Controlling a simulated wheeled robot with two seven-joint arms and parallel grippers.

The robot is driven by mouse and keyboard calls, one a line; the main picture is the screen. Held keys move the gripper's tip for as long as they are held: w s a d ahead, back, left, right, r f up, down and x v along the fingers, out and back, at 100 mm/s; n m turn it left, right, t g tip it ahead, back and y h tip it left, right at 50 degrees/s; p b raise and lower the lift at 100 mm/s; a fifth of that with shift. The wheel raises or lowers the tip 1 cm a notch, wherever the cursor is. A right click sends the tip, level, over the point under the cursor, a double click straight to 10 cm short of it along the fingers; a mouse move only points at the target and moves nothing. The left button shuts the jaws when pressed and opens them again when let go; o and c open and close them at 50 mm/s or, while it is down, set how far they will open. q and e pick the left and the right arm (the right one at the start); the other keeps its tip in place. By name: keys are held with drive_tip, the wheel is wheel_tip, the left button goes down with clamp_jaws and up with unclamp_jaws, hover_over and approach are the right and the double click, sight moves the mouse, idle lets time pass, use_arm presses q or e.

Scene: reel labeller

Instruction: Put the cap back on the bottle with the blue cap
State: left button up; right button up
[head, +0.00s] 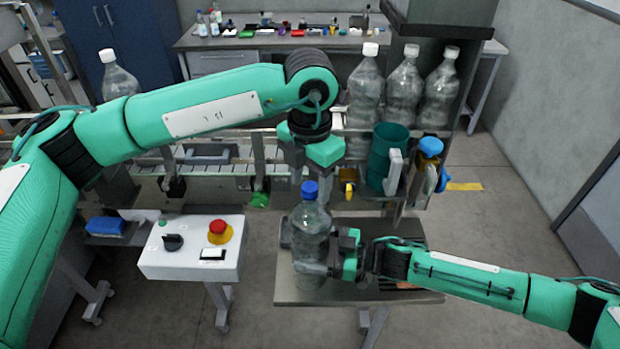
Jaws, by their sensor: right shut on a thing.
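The clear bottle (311,222) stands upright on a small metal table in the middle of the head view. The blue cap (310,190) shows at the top of its neck; whether it is seated or only resting there I cannot tell. My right gripper (322,269) comes from the right and is shut on the lower part of the bottle. My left gripper (312,165) points down just above the cap. Its fingertips are not clear, so its opening and any contact with the cap cannot be made out.
A control box (191,262) with a red button stands to the left. Behind are a conveyor (215,170), several white-capped bottles (403,88), a teal cylinder (389,150) and a blue-topped device (430,147).

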use_arm(q)
drive_tip(key=shift+r, duration=0.15)
wheel_tip(320, 180, up, 12)
idle(0.4)
use_arm(e)
drive_tip(key=o, duration=1.8)
drive_tip(key=shift+o, duration=0.2)
use_arm(q)
drive_tip(key=shift+f, duration=0.2)
wheel_tip(320, 180, down, 5)
drive_tip(key=b, duration=0.5)
drive_tip(key=shift+r, duration=0.1)
use_arm(e)
drive_tip(key=s+d, duration=0.2)
drive_tip(key=d, duration=1.1)
drive_tip(key=shift+s+d, duration=0.3)
drive_tip(key=shift+s, duration=0.05)
